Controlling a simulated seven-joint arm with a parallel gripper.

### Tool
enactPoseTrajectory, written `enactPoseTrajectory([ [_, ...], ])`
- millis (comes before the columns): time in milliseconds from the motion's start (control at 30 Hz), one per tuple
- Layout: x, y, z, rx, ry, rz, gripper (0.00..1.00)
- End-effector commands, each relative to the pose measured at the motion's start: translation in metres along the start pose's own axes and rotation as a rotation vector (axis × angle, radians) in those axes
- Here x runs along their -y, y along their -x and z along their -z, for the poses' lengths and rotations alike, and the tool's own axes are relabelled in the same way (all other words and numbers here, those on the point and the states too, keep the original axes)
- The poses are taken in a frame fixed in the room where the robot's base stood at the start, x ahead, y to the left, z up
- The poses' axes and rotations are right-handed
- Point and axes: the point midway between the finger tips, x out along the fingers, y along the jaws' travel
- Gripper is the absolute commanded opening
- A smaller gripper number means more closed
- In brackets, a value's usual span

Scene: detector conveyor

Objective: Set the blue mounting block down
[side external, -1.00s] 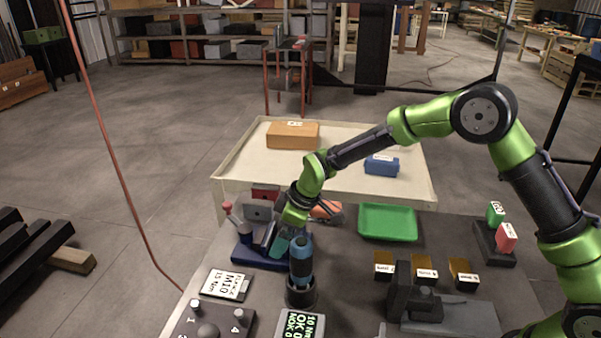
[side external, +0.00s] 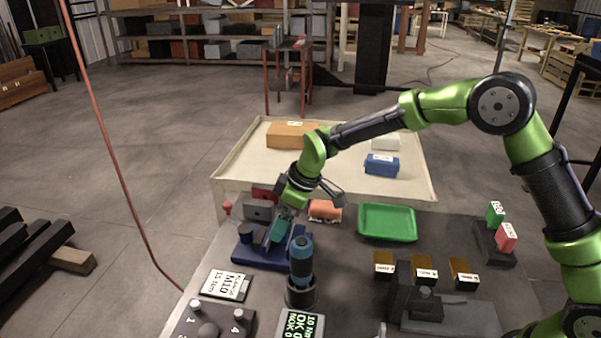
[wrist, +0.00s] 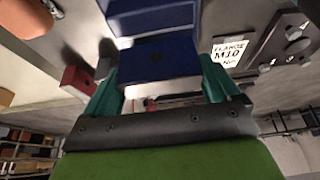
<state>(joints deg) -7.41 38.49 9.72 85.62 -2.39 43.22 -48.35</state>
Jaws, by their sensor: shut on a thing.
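My gripper (side external: 280,232) points down and left over the dark blue base plate (side external: 245,257) at the left of the bench. In the wrist view, the blue mounting block (wrist: 158,62) sits between the teal fingers of my gripper (wrist: 160,80), which are shut on it. The block has a pale lower edge there. More blue surface (wrist: 155,18) shows just beyond the block. In the side view the fingers and the screwdriver hide most of the block. I cannot tell whether its underside touches the base plate.
A blue-and-black screwdriver (side external: 301,262) stands upright close in front of my gripper. A red-knobbed lever (side external: 227,209) and a grey block (side external: 258,210) are near the plate. An orange part (side external: 325,209) and a green tray (side external: 387,222) lie to the right.

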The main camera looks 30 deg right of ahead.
Motion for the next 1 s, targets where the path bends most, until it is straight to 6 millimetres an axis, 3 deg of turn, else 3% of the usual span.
enactPoseTrajectory([
  [100,-0.001,0.025,0.011,-0.006,0.001,-0.005,0.47],
  [267,-0.005,0.045,0.017,-0.004,-0.006,-0.006,0.47],
  [467,-0.045,0.075,0.0,-0.004,-0.088,-0.04,0.47],
  [567,-0.071,0.092,-0.034,-0.001,-0.17,-0.072,0.47],
  [733,-0.097,0.12,-0.115,0.002,-0.259,-0.108,0.47],
  [867,-0.094,0.135,-0.184,0.001,-0.281,-0.117,0.47],
  [1000,-0.069,0.14,-0.25,0.002,-0.266,-0.11,0.47],
])
